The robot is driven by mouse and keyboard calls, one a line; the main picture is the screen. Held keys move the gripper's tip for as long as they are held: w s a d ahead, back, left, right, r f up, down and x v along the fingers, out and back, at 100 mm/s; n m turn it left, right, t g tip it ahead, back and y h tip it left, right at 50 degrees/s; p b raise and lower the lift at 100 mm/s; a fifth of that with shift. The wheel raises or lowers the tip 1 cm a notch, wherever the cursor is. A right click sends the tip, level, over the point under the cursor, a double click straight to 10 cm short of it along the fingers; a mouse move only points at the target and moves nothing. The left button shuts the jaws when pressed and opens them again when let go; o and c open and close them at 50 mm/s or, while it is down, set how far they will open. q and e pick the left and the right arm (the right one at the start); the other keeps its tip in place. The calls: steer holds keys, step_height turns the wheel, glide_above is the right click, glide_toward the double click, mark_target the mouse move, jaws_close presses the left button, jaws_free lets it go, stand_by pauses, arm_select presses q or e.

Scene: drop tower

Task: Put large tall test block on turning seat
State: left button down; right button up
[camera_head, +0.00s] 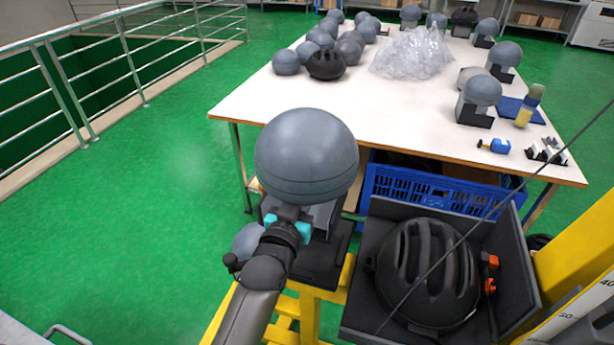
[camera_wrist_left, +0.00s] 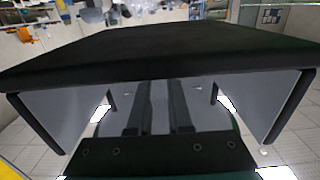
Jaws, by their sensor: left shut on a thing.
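The large tall test block (camera_head: 305,150) is a smooth grey rounded head shape with a grey lower part, upright near the middle of the head view. My left gripper (camera_head: 287,226), with cyan fingertips, is shut on its lower part at the near side. A black platform (camera_head: 318,262) on a yellow frame lies below the block and looks like the turning seat. The block and my arm hide part of it, and I cannot tell whether the block touches it. In the left wrist view a dark slab (camera_wrist_left: 160,50) fills the upper half, close to the fingers (camera_wrist_left: 160,108).
A black tray (camera_head: 520,270) holds a black helmet (camera_head: 428,272) to the right. A white table (camera_head: 400,125) with several grey head shapes stands behind, a blue crate (camera_head: 440,187) under it. Another grey round shape (camera_head: 247,241) is left of the platform. Green floor (camera_head: 150,200) is clear at left.

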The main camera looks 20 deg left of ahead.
arm_select(q)
steer(key=shift+w+f+b, duration=0.15)
steer(key=shift+f+b, duration=1.5)
steer(key=shift+f, duration=3.75)
steer(key=shift+f, duration=0.15)
steer(key=c, duration=1.3)
jaws_free()
steer(key=shift+f, duration=0.3)
steer(key=o, duration=0.5)
steer(key=shift+c, duration=0.2)
